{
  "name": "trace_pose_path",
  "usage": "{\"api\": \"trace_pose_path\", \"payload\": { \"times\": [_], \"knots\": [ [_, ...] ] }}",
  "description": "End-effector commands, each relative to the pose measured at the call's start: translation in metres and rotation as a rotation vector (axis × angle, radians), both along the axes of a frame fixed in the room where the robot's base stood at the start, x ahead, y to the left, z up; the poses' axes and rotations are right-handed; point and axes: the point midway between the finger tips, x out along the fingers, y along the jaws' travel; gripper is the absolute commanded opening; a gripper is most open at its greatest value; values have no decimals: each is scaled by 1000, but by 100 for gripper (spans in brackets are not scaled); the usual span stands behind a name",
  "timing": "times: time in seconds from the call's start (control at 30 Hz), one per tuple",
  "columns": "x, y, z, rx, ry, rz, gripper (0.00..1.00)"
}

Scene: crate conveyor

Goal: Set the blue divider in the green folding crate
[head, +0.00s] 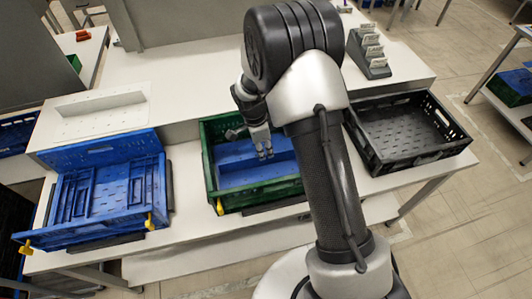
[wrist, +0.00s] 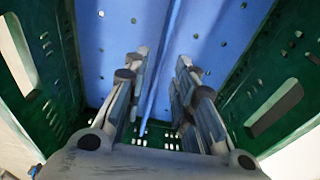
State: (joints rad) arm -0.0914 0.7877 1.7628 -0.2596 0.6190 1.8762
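The green folding crate (head: 208,180) stands open in the middle of the white table. Blue shows inside it, with the blue divider (head: 262,170) running across the crate from left to right. My gripper (head: 264,155) reaches down into the crate over the divider. In the wrist view the gripper (wrist: 159,105) has its two fingers apart, with a thin blue ridge of the divider (wrist: 163,70) between them and gaps on both sides. Green perforated crate walls (wrist: 45,75) flank the fingers. How deep the divider sits is hidden.
A blue crate (head: 100,155) stands on the left, with yellow latches at its front. A black crate (head: 365,145) stands on the right, behind my arm. A white tray (head: 100,103) and a grey card rack (head: 372,62) are at the back.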

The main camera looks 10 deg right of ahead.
Motion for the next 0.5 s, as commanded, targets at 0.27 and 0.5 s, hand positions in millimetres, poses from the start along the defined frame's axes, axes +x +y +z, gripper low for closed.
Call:
{"api": "trace_pose_path", "payload": {
  "times": [0.27,0.5],
  "knots": [
    [0,8,54,0,-1,0,25],
    [-3,9,82,3,-7,36,25]
  ]
}}
